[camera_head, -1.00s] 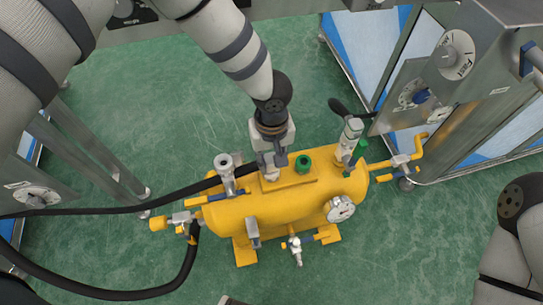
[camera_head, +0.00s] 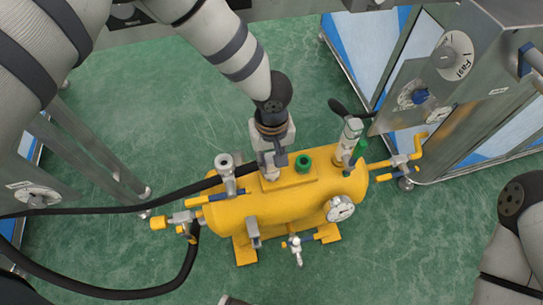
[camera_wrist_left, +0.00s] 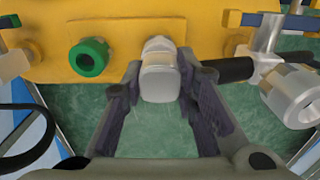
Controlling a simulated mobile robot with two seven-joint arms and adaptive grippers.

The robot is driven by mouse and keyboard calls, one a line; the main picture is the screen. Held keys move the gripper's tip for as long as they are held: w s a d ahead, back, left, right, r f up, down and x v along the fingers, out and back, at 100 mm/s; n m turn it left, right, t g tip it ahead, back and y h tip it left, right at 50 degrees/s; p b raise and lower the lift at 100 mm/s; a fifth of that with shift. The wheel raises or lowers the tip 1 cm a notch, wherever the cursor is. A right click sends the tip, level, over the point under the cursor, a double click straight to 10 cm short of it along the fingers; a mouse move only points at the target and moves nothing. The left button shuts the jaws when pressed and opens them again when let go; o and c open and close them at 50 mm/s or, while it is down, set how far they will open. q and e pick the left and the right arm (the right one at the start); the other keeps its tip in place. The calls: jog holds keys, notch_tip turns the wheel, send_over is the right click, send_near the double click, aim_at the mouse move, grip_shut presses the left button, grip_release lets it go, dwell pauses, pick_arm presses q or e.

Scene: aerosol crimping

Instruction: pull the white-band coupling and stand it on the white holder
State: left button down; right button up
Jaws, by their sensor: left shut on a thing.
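My left gripper (camera_head: 271,165) reaches down to the top of the yellow tank. Its fingers are shut on a pale grey coupling (camera_wrist_left: 160,82) in the left wrist view, one finger on each side. The coupling's silvery end (camera_wrist_left: 158,46) meets the yellow tank top. I cannot tell whether it is seated or just touching. A black hose (camera_head: 120,210) runs in from the left towards the gripper. The white holder is not clearly visible; the gripper and coupling may hide it. My right gripper is not in view; part of my right arm shows at the right edge.
A green ring socket (camera_head: 304,164) is close beside the gripper on the yellow tank (camera_head: 270,208). A silver valve post (camera_head: 225,172) stands to its left, another silver fitting (camera_head: 349,140) to its right. A gauge (camera_head: 340,208) faces front. Metal cabinets flank the green floor.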

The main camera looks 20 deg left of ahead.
pick_arm(q)
jog(key=shift+f, duration=0.55)
dwell(1.3)
jog(key=c, duration=1.2)
grip_release()
notch_tip(320, 180, up, 12)
jog(key=shift+f, duration=0.1)
